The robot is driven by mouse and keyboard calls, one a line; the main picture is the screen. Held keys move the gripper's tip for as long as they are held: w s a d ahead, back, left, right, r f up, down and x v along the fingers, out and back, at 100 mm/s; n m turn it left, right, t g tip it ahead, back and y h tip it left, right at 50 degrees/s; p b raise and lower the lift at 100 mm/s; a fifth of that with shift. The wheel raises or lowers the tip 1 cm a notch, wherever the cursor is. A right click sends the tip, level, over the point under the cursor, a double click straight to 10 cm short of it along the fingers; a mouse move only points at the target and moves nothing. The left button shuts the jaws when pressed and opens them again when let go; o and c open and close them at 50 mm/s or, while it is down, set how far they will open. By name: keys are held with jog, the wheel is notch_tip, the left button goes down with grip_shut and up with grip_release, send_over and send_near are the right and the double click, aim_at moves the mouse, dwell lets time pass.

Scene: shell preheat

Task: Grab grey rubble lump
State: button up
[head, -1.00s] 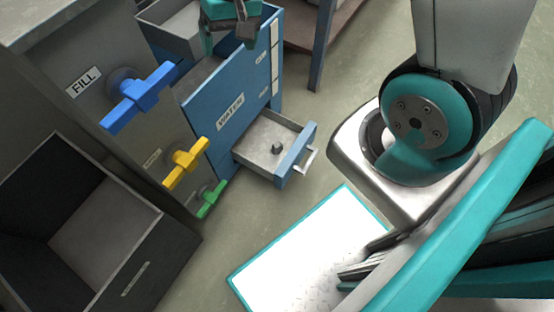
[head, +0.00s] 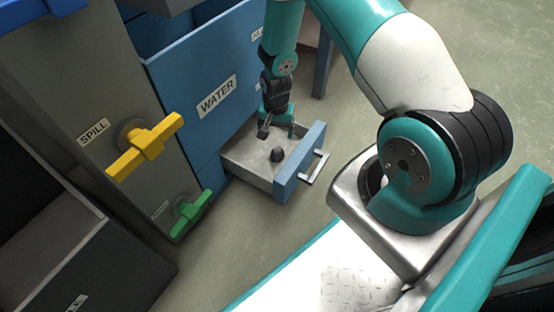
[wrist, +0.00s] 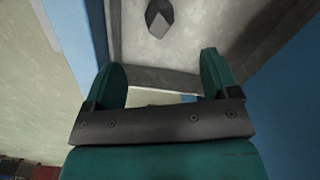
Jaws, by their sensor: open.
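The small dark grey rubble lump (head: 277,155) lies on the grey floor of an open low drawer (head: 236,157). It also shows at the top of the wrist view (wrist: 159,17), beyond my fingertips. My gripper (head: 278,131) points down at the drawer, behind the lump in the head view. Its two teal fingers (wrist: 163,76) are apart with nothing held between them. I cannot tell the exact height of the fingertips above the drawer floor.
The drawer has a blue front (head: 299,163) and a silver handle (head: 315,168). A blue cabinet face labelled WATER (head: 215,97) rises behind it. Yellow (head: 147,146) and green (head: 189,213) valve handles stick out at left.

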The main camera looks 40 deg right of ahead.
aim_at(277, 149)
notch_tip(277, 149, down, 7)
jog(key=b, duration=0.3)
jog(key=f+b, duration=0.5)
jog(key=shift+w+d+f, duration=0.1)
jog(key=shift+d+f, duration=0.1)
jog(key=shift+d, duration=0.1)
jog(key=shift+r, duration=0.1)
jog(key=c, duration=1)
jog(key=shift+c, duration=0.2)
